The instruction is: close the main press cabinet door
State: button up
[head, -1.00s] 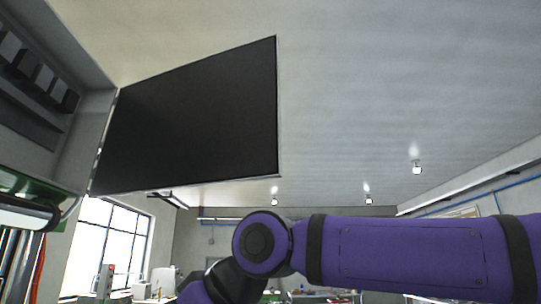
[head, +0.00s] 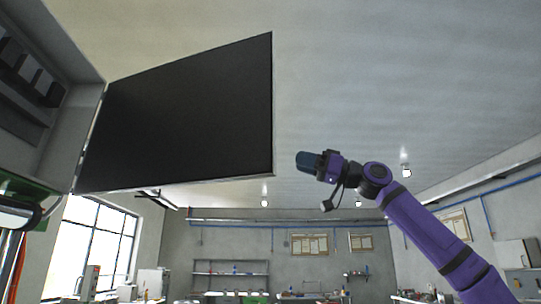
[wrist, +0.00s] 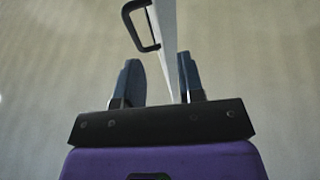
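The main press cabinet door (head: 180,120) is a dark panel, standing open and swung out from the cabinet (head: 70,120) on the left. My gripper (head: 301,161) is just right of the door's free edge in the head view. In the wrist view my gripper (wrist: 159,76) has its two fingers spread, with nothing held. The door's pale edge (wrist: 165,35) runs down the picture and lines up between the fingers, farther away. A dark door handle (wrist: 146,30) sticks out to the left of that edge. The handle is hidden in the head view.
A window (head: 100,240) is at the lower left. A shelf unit (head: 230,270) and benches stand along the back wall. The space right of the door is open up to the ceiling.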

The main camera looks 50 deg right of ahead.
aim_at(270, 154)
jog(key=shift+m+t, duration=0.3)
jog(key=w+r, duration=0.1)
jog(key=w, duration=0.2)
jog(key=w+a+r, duration=0.1)
jog(key=w+r, duration=0.1)
jog(key=w, duration=0.2)
jog(key=w+r, duration=0.1)
jog(key=w, duration=0.2)
jog(key=shift+w+a+r, duration=0.15)
jog(key=shift+a+r, duration=0.1)
jog(key=shift+r, duration=0.05)
grip_shut()
